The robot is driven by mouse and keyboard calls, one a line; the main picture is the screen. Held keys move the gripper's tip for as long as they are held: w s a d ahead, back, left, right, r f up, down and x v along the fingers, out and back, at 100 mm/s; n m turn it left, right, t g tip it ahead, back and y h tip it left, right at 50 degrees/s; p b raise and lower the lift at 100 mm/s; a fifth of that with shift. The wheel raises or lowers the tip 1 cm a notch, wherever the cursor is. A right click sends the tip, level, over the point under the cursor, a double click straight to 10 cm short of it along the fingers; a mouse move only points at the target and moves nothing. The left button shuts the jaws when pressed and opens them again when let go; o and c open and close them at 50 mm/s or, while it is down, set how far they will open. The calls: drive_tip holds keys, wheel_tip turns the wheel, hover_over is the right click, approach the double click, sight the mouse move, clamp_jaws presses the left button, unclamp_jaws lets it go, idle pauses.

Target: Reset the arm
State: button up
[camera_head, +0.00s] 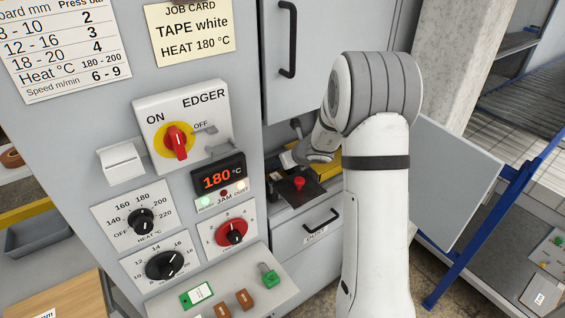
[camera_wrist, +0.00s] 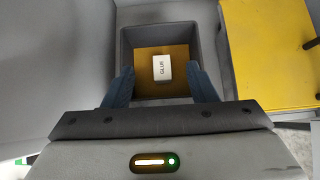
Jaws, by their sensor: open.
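My white arm stands in the middle of the head view, bent at the elbow, its far end reaching into the opening in the grey machine. In the wrist view my gripper (camera_wrist: 162,82) is open, its two blue-grey fingers apart with nothing held between them. Ahead of them is a grey square recess (camera_wrist: 126,38) with a brown-yellow floor. A small white block marked GLUE (camera_wrist: 162,68) lies in it, beyond the fingers and apart from them. In the head view the fingers cannot be made out clearly.
The EDGER panel (camera_head: 215,115) carries a red switch (camera_head: 176,141), a display reading 180 °C (camera_head: 219,178) and several dials. A red button (camera_head: 299,183) sits below my wrist. A grey door (camera_head: 452,180) stands open at right. A yellow panel (camera_wrist: 265,50) flanks the recess.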

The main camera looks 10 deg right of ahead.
idle(0.4)
drive_tip(key=d+r+n+b, duration=0.1)
drive_tip(key=d+n+b, duration=0.1)
drive_tip(key=d+r+n+b, duration=0.1)
drive_tip(key=d+b, duration=0.1)
drive_tip(key=d+r+n+t+y+b, duration=0.1)
drive_tip(key=d+n+b, duration=0.1)
drive_tip(key=b, duration=0.1)
drive_tip(key=shift+d+r+n, duration=0.15)
drive_tip(key=shift+n, duration=0.15)
drive_tip(key=s+a+r+n+g+p, duration=0.15)
drive_tip(key=s+a+r+n, duration=0.25)
drive_tip(key=s+a+n, duration=0.4)
drive_tip(key=s+a+r+n+g+p, duration=0.1)
drive_tip(key=s+a+r+n+g, duration=0.35)
drive_tip(key=s, duration=0.65)
drive_tip(key=s+d+n+h+p, duration=0.1)
drive_tip(key=s+d+n+h, duration=0.1)
drive_tip(key=s+n, duration=0.5)
drive_tip(key=s+d+n+h+p, duration=0.2)
drive_tip(key=s+n, duration=0.4)
drive_tip(key=s, duration=0.6)
drive_tip(key=shift+s+r+n+h, duration=0.2)
drive_tip(key=shift+r+n+h, duration=0.15)
drive_tip(key=shift+r, duration=0.1)
